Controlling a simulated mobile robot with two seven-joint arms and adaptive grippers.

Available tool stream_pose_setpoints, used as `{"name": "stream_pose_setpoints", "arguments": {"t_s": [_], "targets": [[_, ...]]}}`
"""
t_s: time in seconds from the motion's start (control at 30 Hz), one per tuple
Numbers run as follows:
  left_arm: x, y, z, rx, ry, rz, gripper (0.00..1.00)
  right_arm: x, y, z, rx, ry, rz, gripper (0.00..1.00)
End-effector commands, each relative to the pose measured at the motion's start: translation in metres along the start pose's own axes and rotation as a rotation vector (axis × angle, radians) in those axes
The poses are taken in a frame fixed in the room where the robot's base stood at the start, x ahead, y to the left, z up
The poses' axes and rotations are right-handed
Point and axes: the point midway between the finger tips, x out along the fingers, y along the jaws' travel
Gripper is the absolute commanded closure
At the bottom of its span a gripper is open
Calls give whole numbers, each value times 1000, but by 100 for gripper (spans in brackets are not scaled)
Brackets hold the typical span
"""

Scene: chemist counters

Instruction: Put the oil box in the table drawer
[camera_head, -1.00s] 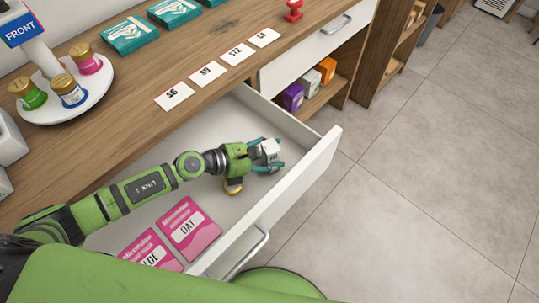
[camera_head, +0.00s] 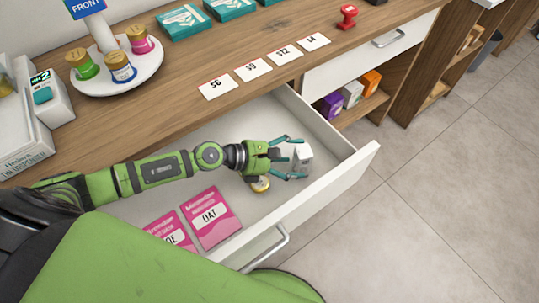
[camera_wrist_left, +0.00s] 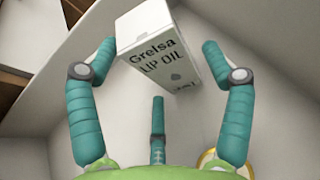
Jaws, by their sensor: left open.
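My right gripper is not in view.
Pink boxes (camera_head: 211,218) lie at the drawer's left, and a gold-rimmed round item (camera_head: 260,184) is under my left gripper. Price cards (camera_head: 252,70) and a white turntable with jars (camera_head: 150,78) are on the wooden counter. Small boxes (camera_head: 352,94) stand on the shelf.

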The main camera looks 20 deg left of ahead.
Motion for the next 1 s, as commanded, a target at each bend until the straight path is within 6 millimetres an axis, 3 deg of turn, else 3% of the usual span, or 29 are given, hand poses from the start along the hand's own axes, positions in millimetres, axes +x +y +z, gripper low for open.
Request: {"name": "stream_pose_setpoints", "arguments": {"t_s": [0.2,0.4,0.6,1.0], "targets": [[-48,0,-6,0,4,1,19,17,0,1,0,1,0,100],[-77,0,-4,-1,2,2,19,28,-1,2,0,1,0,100],[-88,0,-1,1,1,0,19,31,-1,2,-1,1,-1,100],[-89,0,0,1,-1,0,19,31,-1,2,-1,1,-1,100]]}}
